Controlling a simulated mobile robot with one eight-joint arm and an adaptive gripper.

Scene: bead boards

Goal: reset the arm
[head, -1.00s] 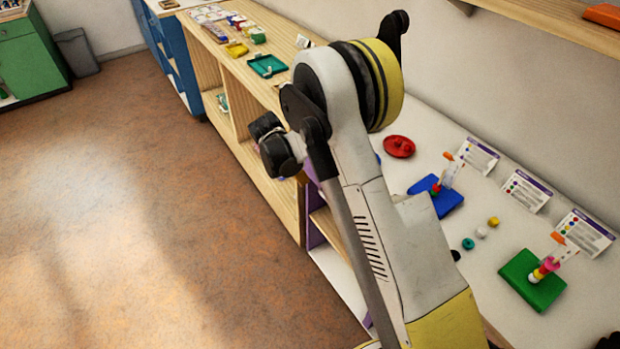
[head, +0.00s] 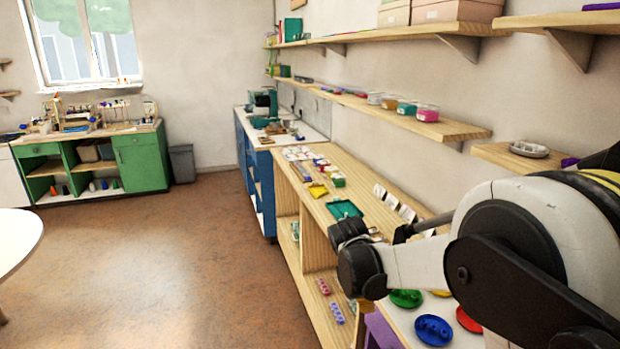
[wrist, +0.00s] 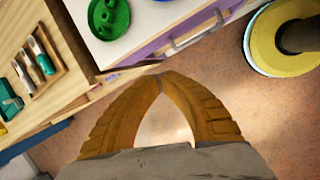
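My gripper (wrist: 160,80) shows in the wrist view with its two orange fingers curved together. The fingertips meet and nothing is between them. It points down past a shelf edge, over the brown floor (wrist: 165,125).
A green dish (wrist: 108,15) sits on the white counter near my gripper in the wrist view. In the head view a blue dish (head: 433,330) and a red dish (head: 468,320) lie below my arm. A wall shelf (head: 400,110) runs above.

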